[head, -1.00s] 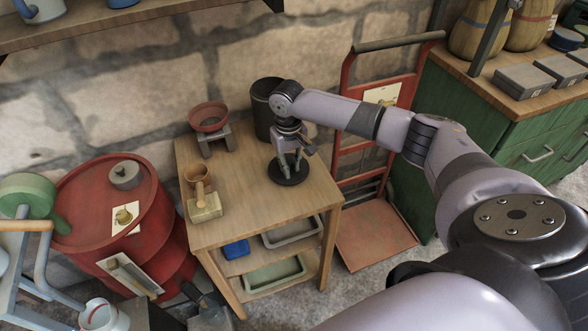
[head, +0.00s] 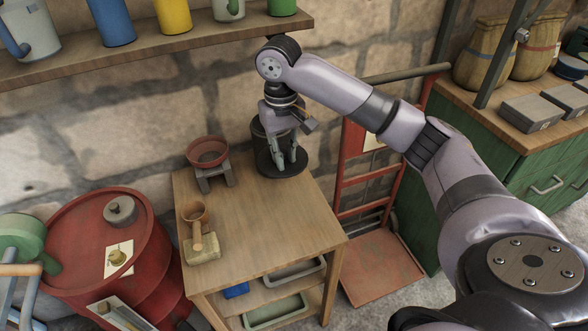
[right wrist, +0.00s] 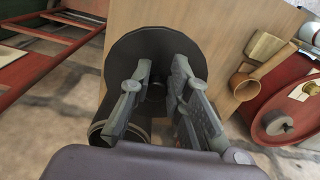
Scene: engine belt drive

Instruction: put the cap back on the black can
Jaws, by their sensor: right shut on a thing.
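The cap is a flat black disc (head: 266,166) with a small knob, which shows in the right wrist view (right wrist: 140,47). My right gripper (head: 289,163) is shut on the knob, with the fingers on either side of it. In the head view the cap overlaps the lower front of the black can (head: 258,140). The can stands at the back right of the wooden table, its top partly hidden by my gripper. In the right wrist view the can's rim (right wrist: 97,131) shows below the cap, partly covered by my gripper. My left gripper is not in view.
A shelf (head: 160,52) with mugs hangs above. A red hand truck (head: 372,262) stands at the right. The table's front middle is clear.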

